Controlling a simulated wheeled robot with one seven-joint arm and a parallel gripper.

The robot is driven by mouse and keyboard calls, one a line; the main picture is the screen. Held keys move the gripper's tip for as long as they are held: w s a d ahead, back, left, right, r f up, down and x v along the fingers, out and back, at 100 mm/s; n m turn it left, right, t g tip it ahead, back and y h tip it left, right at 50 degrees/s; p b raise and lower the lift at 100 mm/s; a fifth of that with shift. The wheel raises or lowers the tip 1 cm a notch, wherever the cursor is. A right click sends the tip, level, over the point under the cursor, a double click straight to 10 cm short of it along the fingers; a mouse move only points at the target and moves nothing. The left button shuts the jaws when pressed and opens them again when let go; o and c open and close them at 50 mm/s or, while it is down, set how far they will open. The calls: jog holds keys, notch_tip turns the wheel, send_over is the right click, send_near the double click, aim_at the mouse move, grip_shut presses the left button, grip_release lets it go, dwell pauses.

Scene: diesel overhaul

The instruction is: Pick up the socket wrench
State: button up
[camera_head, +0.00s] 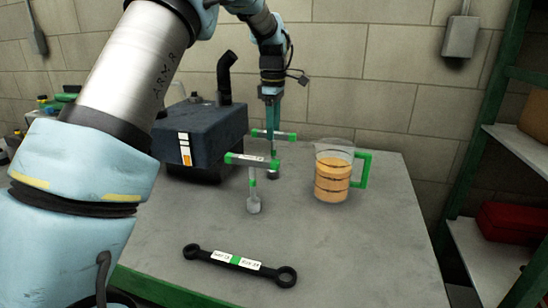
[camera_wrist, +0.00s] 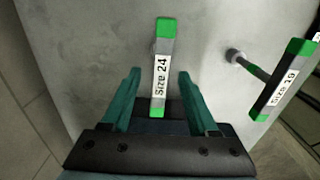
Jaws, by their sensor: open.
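Two T-handled socket wrenches with green-ended bars stand upright on the grey table. The rear socket wrench (camera_head: 285,136) is labelled Size 24 in the wrist view (camera_wrist: 161,65). The nearer socket wrench (camera_head: 252,160) is labelled Size 19 in the wrist view (camera_wrist: 287,82). My gripper (camera_head: 271,125) points down at the rear wrench. In the wrist view my gripper (camera_wrist: 159,74) is open, with one finger on each side of the Size 24 bar and gaps visible. The lower shaft of that wrench is hidden under its bar in the wrist view.
A dark engine-like box (camera_head: 200,138) stands left of the wrenches. A glass jug of orange liquid (camera_head: 332,174) with a green handle stands to the right. A black double-ended ring wrench (camera_head: 220,257) lies in front. A green-framed shelf (camera_head: 490,150) is beyond the table's right side.

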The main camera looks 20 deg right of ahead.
aim_at(273, 144)
jog(key=shift+f+p, duration=0.95)
jog(key=shift+f, duration=1.85)
grip_shut()
